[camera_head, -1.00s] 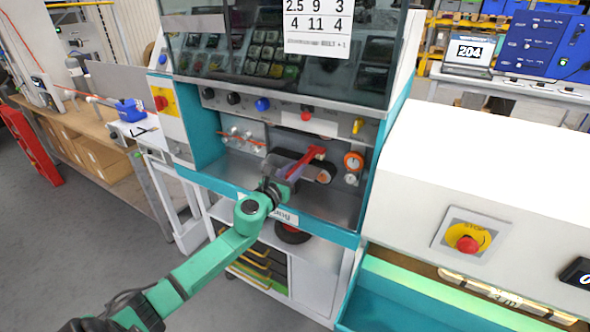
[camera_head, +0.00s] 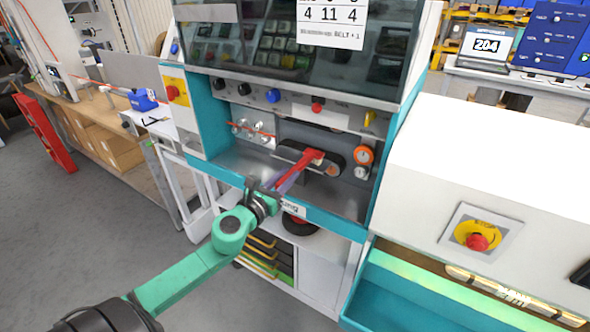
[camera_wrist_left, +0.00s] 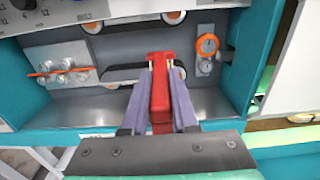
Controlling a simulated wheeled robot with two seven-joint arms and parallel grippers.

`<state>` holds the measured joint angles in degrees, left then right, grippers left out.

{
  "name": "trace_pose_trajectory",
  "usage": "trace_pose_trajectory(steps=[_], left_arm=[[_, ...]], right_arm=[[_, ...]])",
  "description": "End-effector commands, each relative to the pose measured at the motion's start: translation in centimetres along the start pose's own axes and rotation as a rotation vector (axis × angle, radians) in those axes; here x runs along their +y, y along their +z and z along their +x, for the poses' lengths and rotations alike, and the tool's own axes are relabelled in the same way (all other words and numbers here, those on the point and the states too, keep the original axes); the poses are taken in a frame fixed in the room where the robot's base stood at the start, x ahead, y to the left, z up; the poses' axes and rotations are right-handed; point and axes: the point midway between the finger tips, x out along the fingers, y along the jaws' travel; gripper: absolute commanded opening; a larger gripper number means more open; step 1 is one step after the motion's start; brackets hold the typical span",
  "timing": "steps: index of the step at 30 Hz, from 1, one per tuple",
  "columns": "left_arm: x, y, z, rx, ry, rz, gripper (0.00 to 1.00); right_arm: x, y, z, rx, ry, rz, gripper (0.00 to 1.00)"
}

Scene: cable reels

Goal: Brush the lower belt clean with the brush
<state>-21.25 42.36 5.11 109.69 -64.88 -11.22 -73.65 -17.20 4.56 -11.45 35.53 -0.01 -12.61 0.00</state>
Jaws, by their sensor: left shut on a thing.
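My left gripper (camera_head: 285,181) has purple fingers and is shut on the red brush (camera_head: 308,159). It holds the brush inside the lower bay of the teal and white machine. The lower belt (camera_head: 331,158) is a dark loop on rollers at the back of the bay. In the head view the brush head overlaps the top of the belt. In the left wrist view the red brush (camera_wrist_left: 160,95) points away between the fingers and covers the middle of the lower belt (camera_wrist_left: 122,73). I cannot tell whether it touches. My right gripper is out of view.
An orange dial (camera_head: 363,155) sits right of the belt, and clear knobs with an orange cable (camera_head: 250,131) sit left of it. The metal bay floor (camera_head: 240,163) is clear. A white machine with a stop button (camera_head: 476,241) stands at the right.

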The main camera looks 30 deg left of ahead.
Motion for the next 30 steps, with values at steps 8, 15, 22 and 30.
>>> trace_pose_trajectory(steps=[8,15,22,30], left_arm=[[0.0,-0.3,-4.2,0.003,0.0,-0.002,0.0],[0.0,-0.4,-7.8,0.002,0.002,-0.001,0.0],[0.1,-0.6,-11.2,0.001,0.003,-0.003,0.0],[0.0,0.0,-12.8,0.0,0.0,0.002,0.0]], right_arm=[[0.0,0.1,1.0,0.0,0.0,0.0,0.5],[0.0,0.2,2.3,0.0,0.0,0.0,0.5],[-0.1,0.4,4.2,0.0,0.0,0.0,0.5],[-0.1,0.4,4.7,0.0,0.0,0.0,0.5]])
